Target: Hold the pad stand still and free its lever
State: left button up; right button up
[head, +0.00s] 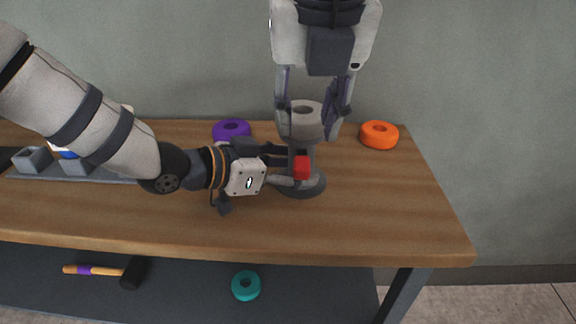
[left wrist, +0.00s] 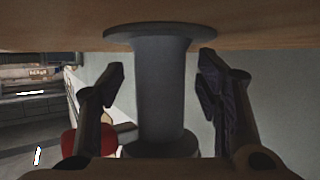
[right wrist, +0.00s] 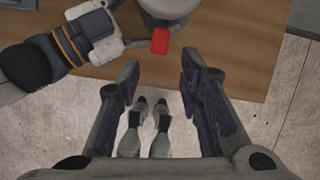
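The grey pad stand (head: 310,188) stands upright on the table, a light grey ring-shaped pad (head: 318,125) at its top. Its red lever end (head: 301,167) shows beside the column; it also shows in the right wrist view (right wrist: 160,41) and left wrist view (left wrist: 88,142). My left gripper (head: 290,166) reaches in sideways from the left. In the left wrist view its open fingers lie either side of the column (left wrist: 160,90), with gaps. My right gripper (head: 312,118) is open, pointing down; its fingers flank the pad in the head view. In the right wrist view the stand lies beyond its fingertips.
A purple ring (head: 231,128) and an orange ring (head: 379,135) lie at the table's back. A grey tray (head: 105,179) is at the left, partly behind my left arm. The lower shelf holds a mallet (head: 130,272) and a teal ring (head: 246,286). The table's right front is clear.

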pick_arm(q)
grip_shut()
pick_arm(e)
jog(key=shift+w, duration=0.15)
jog(key=c, duration=0.4)
jog(key=w+r+t+y, duration=0.1)
jog(key=w, duration=0.3)
jog(key=w+a+r+t, duration=0.1)
jog(key=w+r+t, duration=0.1)
jog(key=w, duration=0.1)
jog(key=w+r+t+y, duration=0.1)
jog(key=w+r+t, duration=0.1)
jog(key=w, duration=0.2)
jog(key=shift+w+a+r+y, duration=0.25)
jog(key=shift+w+y, duration=0.05)
grip_shut()
jog(key=w+a+r+n+t+y, duration=0.3)
jog(key=w+r+n+y, duration=0.35)
jog(key=r+y, duration=0.2)
jog(key=s+d+f+n+g+h, duration=0.3)
jog(key=s+d+f+n+g, duration=0.25)
jog(key=d+f, duration=0.35)
jog(key=s+d+f+n+g+h, duration=0.3)
jog(key=s+d+f+n+g, duration=0.25)
jog(key=f, duration=0.55)
jog(key=shift+m+g, duration=0.5)
jog(key=shift+m, duration=0.05)
jog(key=shift+x, duration=2.95)
